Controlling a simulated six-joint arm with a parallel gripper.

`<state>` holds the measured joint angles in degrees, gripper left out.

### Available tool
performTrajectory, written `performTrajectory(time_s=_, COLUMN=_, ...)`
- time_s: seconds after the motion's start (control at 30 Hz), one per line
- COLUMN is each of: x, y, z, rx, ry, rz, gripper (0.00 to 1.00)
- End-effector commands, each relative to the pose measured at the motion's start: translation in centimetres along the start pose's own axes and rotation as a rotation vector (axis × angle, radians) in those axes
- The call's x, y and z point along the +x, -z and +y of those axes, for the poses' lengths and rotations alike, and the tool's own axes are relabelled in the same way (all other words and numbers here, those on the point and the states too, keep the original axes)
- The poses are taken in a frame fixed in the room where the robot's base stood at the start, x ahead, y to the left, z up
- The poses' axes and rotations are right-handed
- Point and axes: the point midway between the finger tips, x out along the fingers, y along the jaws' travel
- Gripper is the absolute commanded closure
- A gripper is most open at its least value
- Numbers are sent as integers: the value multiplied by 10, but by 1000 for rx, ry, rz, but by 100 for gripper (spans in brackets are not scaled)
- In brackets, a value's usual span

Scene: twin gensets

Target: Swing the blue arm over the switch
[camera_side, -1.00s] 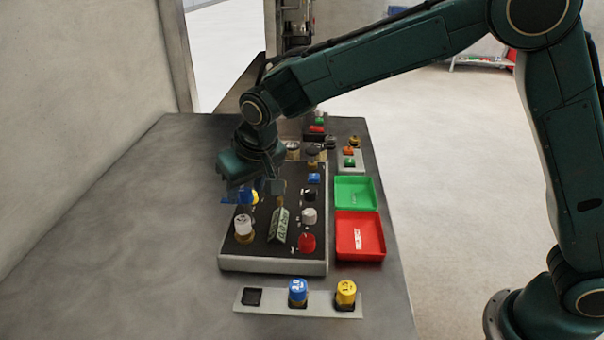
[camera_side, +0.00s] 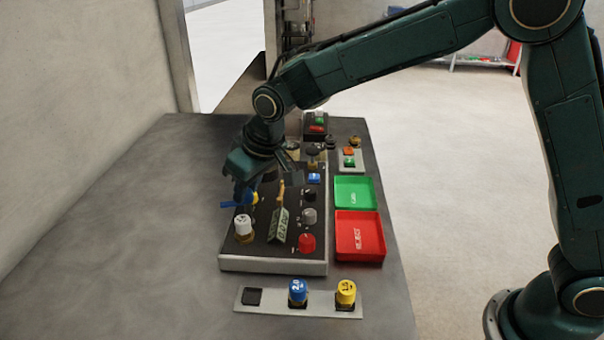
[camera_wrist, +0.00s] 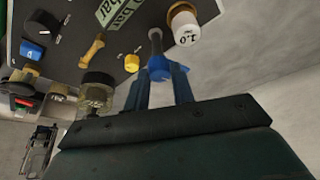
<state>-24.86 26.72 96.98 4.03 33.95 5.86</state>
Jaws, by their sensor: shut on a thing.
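The blue arm (camera_side: 232,204) sticks out at the left side of the dark panel (camera_side: 262,232), partly hidden under my gripper (camera_side: 243,192). In the wrist view, my gripper (camera_wrist: 158,82) has its two fingers on either side of the arm's blue end (camera_wrist: 160,67), shut on it. A grey stem runs from that end towards the panel. A yellow button (camera_wrist: 132,62) lies beside it; it also shows in the side view (camera_side: 254,198). I cannot tell which switch the task means.
A white-capped knob (camera_side: 243,226) stands close to the blue arm, and a brass lever (camera_side: 281,194) rises near the gripper. A green display (camera_side: 279,225), grey knob (camera_side: 309,216) and red knob (camera_side: 307,242) are on the panel. Green (camera_side: 354,192) and red (camera_side: 359,238) trays lie right. The left tabletop is clear.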

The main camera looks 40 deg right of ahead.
Motion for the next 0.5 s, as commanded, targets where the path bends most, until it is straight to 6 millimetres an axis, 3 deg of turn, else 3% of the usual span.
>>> performTrajectory(time_s=0.5, x=0, y=1, z=4, rx=-446, ry=185, rz=1, gripper=98)
